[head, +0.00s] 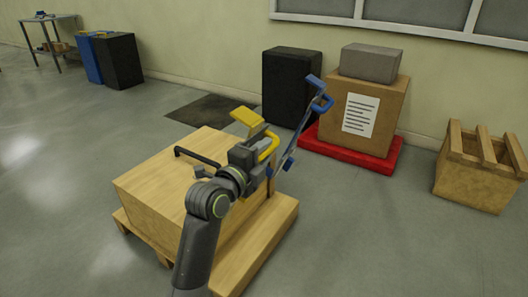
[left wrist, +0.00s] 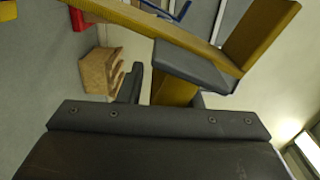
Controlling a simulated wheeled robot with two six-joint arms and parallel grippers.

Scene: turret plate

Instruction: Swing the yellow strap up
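The yellow strap (head: 247,117) is a stiff bar with a flat end piece, raised above the right edge of the wooden box (head: 150,190). In the left wrist view the yellow strap (left wrist: 165,30) runs across the top to a broad block at right. My left gripper (head: 262,147) is at the strap; a yellow part shows between its dark fingers in the left wrist view (left wrist: 167,88). Whether the fingers press on it or only surround it cannot be told. My right gripper is not in view.
A blue strap (head: 288,160) stands up right of my gripper. A black bar handle (head: 198,156) is on the box top. Behind are a black cabinet (head: 291,85), a carton (head: 365,100) on a red base (head: 345,153) and a wooden crate (head: 475,185).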

